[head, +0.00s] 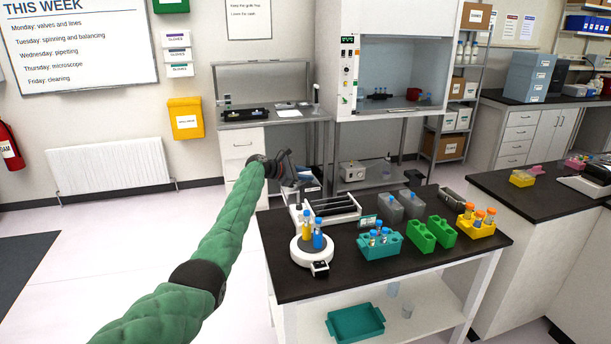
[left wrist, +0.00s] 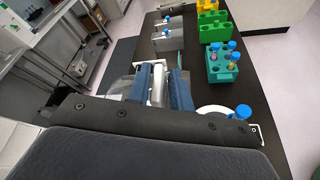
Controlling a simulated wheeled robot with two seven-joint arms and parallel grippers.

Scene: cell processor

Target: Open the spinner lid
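A round white device (head: 299,255), which looks like the spinner, stands at the left front corner of the dark-topped table. I cannot make out a separate lid. Part of the device shows in the left wrist view (left wrist: 212,109), mostly hidden behind my gripper body. My left gripper (head: 291,177) hangs near the table's back left corner, behind the device and apart from it. My right gripper is out of view.
A white rack with dark slots (head: 345,217) stands behind the device. Grey blocks (head: 391,208), a teal tube rack (head: 382,250), green blocks (head: 421,237) and a yellow tube rack (head: 482,229) fill the table to the right. Open floor lies left of the table.

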